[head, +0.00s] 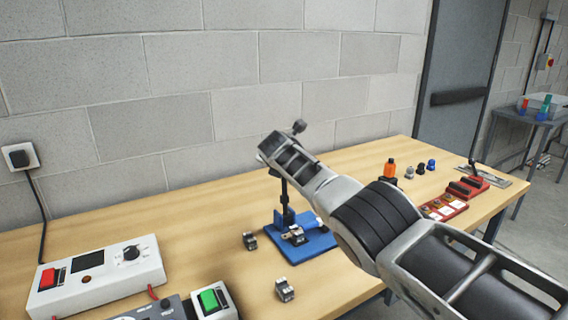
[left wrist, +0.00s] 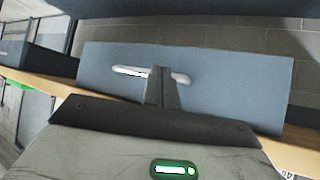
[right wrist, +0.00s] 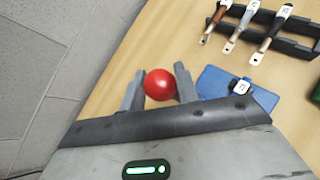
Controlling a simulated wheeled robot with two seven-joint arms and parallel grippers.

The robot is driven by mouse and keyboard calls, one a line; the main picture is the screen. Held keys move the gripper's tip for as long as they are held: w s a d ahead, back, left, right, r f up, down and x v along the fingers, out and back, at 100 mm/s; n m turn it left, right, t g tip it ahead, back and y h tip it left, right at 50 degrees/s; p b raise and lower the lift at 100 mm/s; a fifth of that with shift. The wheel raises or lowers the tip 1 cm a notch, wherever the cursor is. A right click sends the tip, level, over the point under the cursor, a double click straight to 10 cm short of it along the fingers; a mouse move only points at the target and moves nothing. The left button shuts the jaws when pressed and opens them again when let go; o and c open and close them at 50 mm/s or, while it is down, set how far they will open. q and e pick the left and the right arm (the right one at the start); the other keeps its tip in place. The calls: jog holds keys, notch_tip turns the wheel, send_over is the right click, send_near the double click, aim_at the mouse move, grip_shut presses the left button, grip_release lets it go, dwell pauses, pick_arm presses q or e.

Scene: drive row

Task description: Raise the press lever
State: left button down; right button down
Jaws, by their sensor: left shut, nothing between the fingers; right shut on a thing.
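The press stands on the bench in the head view, with a blue base (head: 308,246) and a dark upright post (head: 285,198). Its upper part is largely hidden behind my right arm. In the right wrist view a red ball knob (right wrist: 159,83), which looks like the lever's end, sits between the fingers of my right gripper (right wrist: 158,92), which is shut on it. The lever's rod is hidden. My left gripper (left wrist: 160,86) shows only in its wrist view, shut and empty, in front of a grey-blue panel (left wrist: 225,90) with a pale bar handle (left wrist: 128,70).
A control box (head: 97,278) with a red switch and a green button box (head: 213,301) stand at the front left. Small metal parts (head: 285,290) lie near the press base. A rack of handled tools (right wrist: 265,30) shows in the right wrist view.

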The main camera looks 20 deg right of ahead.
jog(key=shift+a+r, duration=0.1)
jog(key=shift+a, duration=0.2)
jog(key=c, duration=1)
grip_release()
jog(key=shift+w+a, duration=0.1)
jog(key=shift+c, duration=0.2)
jog(key=shift+d, duration=0.2)
jog(key=shift+s+a, duration=0.1)
jog(key=shift+s, duration=0.15)
pick_arm(q)
jog(key=shift+w+d+f+b, duration=0.2)
jog(key=shift+f+b, duration=0.1)
jog(key=shift+b, duration=0.6)
pick_arm(e)
jog(key=v, duration=1.5)
jog(key=shift+s, duration=0.25)
